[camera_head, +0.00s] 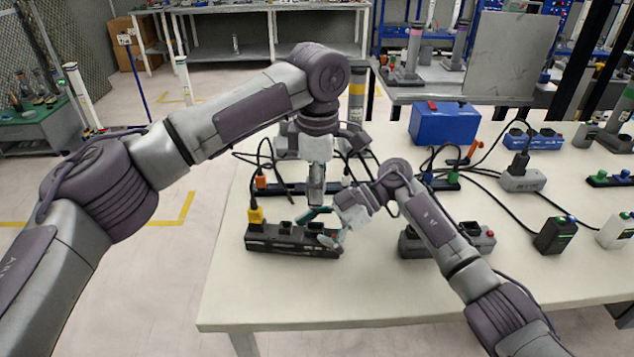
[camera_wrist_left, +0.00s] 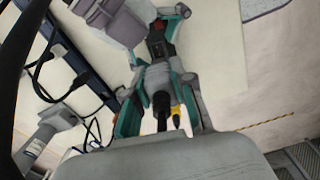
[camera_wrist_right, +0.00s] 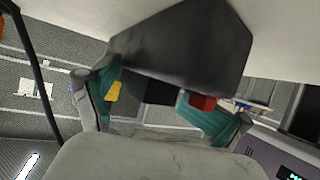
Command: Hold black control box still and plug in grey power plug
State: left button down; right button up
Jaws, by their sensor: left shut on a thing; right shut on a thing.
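The black control box (camera_head: 278,240) lies on the table, with a yellow plug (camera_head: 255,215) at its left end. My right gripper (camera_head: 326,228) is shut across the box's right end. In the right wrist view the box (camera_wrist_right: 180,40) sits between the teal fingertips (camera_wrist_right: 155,97), near a red switch (camera_wrist_right: 202,102). My left gripper (camera_head: 316,192) points down over the box and is shut on the grey power plug (camera_wrist_left: 157,78), whose black cable runs back between the fingers. Part of the box is hidden behind the plug; I cannot tell whether the plug touches a socket.
A strip with an orange plug (camera_head: 261,182) and loose cables lies behind. A blue case (camera_head: 443,124), a grey adapter (camera_head: 522,181) and a black adapter (camera_head: 555,236) stand farther right. The table front (camera_head: 300,300) is clear.

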pick_arm(q)
jog(key=shift+f, duration=2.65)
jog(key=shift+w, duration=0.35)
jog(key=shift+f, duration=1.5)
jog(key=shift+r, duration=0.15)
jog(key=shift+r, duration=0.75)
jog(key=shift+f, duration=0.85)
dwell(0.9)
